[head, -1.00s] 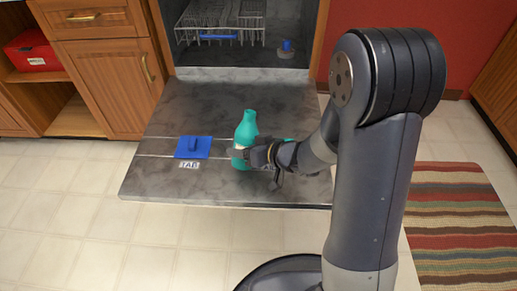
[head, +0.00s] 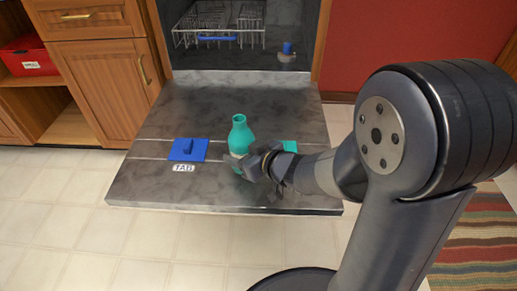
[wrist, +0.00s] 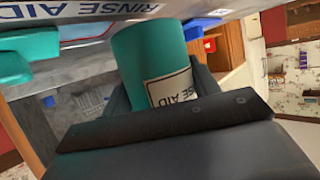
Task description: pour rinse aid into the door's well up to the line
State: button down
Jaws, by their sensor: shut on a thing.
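A teal bottle (head: 240,134) with a white label stands roughly upright above the open dishwasher door (head: 150,188) in the head view. My gripper (head: 243,163) is shut on the bottle's lower part. In the wrist view the bottle (wrist: 152,62) sits between my fingers, with part of its "RINSE AID" label showing. A teal lid (head: 290,146) shows on the door just right of the bottle, partly behind my gripper; a teal part also shows at the wrist view's left (wrist: 25,62). The well and its line cannot be made out.
A blue lid (head: 187,149) marked "TAB" is on the door's left. Behind it are the dishwasher's rack (head: 215,28) and a blue-capped part (head: 287,48). A red box (head: 32,57) sits in an open shelf at left. A striped rug lies at right.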

aim_at(249, 142)
notch_tip(249, 142, up, 5)
jog(key=p, duration=0.4)
jog(key=shift+p, duration=0.35)
jog(key=shift+f, duration=0.1)
jog(key=shift+s, duration=0.1)
